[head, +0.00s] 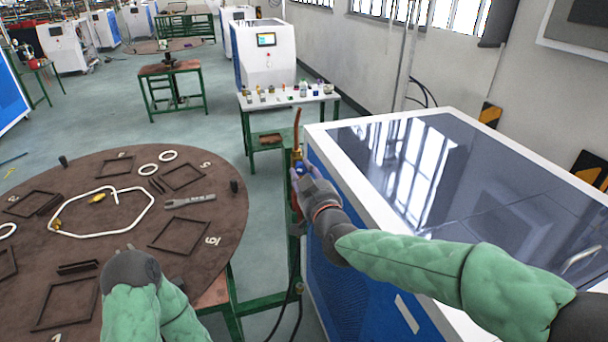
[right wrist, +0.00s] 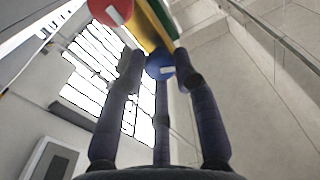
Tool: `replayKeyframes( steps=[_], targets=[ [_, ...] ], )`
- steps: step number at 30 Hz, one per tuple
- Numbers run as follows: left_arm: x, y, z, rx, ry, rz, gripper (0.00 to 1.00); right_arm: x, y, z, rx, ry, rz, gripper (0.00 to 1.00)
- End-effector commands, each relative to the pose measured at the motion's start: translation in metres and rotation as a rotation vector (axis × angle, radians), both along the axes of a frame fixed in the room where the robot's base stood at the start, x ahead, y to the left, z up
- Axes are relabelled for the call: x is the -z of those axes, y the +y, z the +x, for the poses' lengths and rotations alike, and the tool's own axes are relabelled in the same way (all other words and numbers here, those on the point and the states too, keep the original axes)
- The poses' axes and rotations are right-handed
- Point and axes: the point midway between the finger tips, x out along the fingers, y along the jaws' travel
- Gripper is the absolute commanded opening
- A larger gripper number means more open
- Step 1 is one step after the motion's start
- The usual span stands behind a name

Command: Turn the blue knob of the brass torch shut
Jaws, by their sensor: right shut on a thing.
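The brass torch (head: 297,155) stands upright beside the white-and-blue cabinet, its copper tube (head: 297,126) pointing up. My right gripper (head: 301,176) is at the torch. In the wrist view its dark fingers (right wrist: 160,76) are closed around the blue knob, their tips touching or very near its sides. My left gripper (head: 132,252) is low over the round table, its fingers mostly hidden by its own wrist.
The white-and-blue cabinet (head: 350,140) with a glossy dark top stands directly right of the torch, under my right arm. The round brown table (head: 215,225) at left holds a white hose, square frames, rings and a wrench (head: 190,201). A small table (head: 288,99) with several fittings stands behind.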

Motion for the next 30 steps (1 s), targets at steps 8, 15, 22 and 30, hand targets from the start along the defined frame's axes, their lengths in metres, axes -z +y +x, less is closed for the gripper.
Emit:
replayKeyframes(
  steps=[8,15,22,30],
  targets=[
    [0.003,0.0,0.0,0.0,0.0,0.0,0.4,0.004,0.001,0.0,-0.002,0.013,0.02,0.0],
    [0.016,0.0,0.0,0.0,0.0,0.0,0.4,0.006,0.001,0.0,-0.001,0.047,0.131,0.0],
    [0.036,0.0,0.0,0.0,0.0,0.0,0.4,0.008,0.002,-0.001,-0.003,0.11,0.319,0.0],
    [0.058,0.0,0.0,0.0,0.0,0.0,0.4,0.008,0.002,-0.001,-0.002,0.192,0.563,0.0]
  ],
)
